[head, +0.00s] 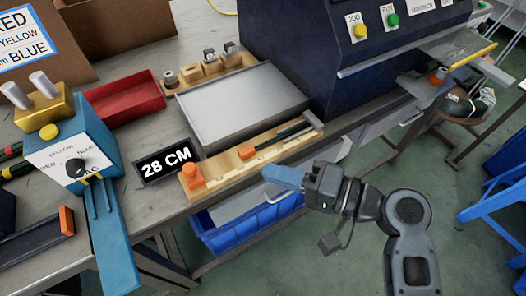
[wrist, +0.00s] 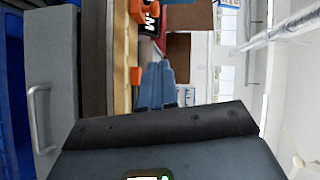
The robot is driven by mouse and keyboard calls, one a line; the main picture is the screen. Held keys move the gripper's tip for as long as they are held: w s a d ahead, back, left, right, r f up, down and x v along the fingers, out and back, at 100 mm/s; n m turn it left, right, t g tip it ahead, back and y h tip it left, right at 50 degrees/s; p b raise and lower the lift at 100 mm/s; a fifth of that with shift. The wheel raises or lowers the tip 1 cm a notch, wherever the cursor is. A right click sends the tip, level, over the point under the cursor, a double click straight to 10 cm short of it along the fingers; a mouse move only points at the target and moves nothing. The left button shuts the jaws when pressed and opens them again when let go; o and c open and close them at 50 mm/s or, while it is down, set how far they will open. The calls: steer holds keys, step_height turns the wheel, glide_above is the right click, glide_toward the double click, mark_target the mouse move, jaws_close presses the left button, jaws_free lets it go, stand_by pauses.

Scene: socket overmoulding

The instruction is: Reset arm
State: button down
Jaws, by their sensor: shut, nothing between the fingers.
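My gripper (head: 268,172) has blue fingers and is held out in front of the workbench edge, over the right part of the wooden fixture board. In the wrist view the blue fingers (wrist: 157,88) lie together, shut, with nothing seen between them. My arm reaches in from the lower right in the head view. The wooden board (head: 222,175) carries orange blocks and a dark cable piece. From the head view I cannot tell the exact gap between the fingers and the board.
A blue machine (head: 330,50) with buttons stands at the back. A grey tray (head: 240,105), a red bin (head: 125,100), a "28 CM" sign (head: 166,162) and a blue dial box (head: 75,150) sit on the bench. A blue crate (head: 245,228) is below. Floor at right is partly clear.

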steer(key=s+d+f+m+t+h, duration=0.3)
steer(key=s+d+f+t+h, duration=0.2)
steer(key=s+d+f+h, duration=0.65)
steer(key=s+d+r+n+t+h, duration=0.2)
steer(key=s+d+r+n, duration=0.1)
steer(key=s+r, duration=0.5)
steer(key=s+d+r+n+t+h, duration=0.1)
steer(key=s+d+r+n+h, duration=0.1)
steer(key=s+d+r, duration=0.3)
steer(key=s+r, duration=0.3)
steer(key=shift+s+d+n+t+p, duration=0.4)
